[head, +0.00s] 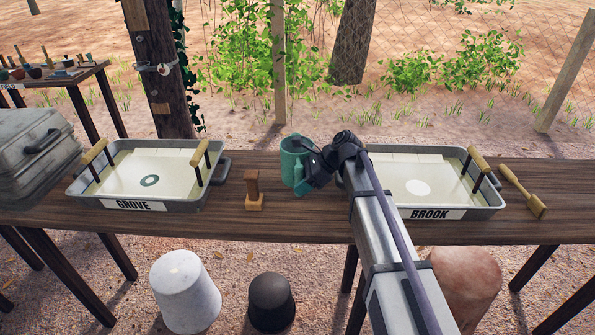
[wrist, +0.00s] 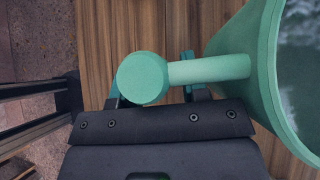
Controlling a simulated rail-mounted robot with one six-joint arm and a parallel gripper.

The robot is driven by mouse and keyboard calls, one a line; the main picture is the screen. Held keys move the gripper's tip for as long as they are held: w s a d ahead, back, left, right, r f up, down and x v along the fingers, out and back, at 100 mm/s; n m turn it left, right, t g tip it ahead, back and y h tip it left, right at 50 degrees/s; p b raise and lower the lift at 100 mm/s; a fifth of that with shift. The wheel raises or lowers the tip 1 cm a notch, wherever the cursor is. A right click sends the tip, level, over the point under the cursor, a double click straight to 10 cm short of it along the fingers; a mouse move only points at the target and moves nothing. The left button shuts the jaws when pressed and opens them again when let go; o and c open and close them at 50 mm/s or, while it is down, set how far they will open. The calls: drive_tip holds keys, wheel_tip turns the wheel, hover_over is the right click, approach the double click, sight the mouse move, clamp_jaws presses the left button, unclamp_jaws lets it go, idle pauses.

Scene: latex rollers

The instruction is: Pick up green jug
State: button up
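The green jug (head: 291,165) stands upright on the wooden table between the two trays. Its handle faces my gripper (head: 308,166), which is close on its right side. In the wrist view, the jug's wall (wrist: 262,75) is at the right, and a round-ended handle (wrist: 143,78) reaches left from it. My gripper's fingers (wrist: 153,95) are spread, one on the left of the handle's round end, the other between that end and the jug, partly under the top bar. The gap looks wider than the handle. The finger contact is partly hidden.
The GROVE tray (head: 133,205) is at left and the BROOK tray (head: 432,214) at right, partly behind my arm. A wooden stamp-like block (head: 254,190) stands left of the jug. A grey case (head: 35,150) sits at far left.

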sight(301, 165)
clamp_jaws()
idle(0.4)
drive_tip(key=shift+r, duration=0.15)
wheel_tip(301, 165, up, 10)
drive_tip(key=p, duration=1)
idle(0.3)
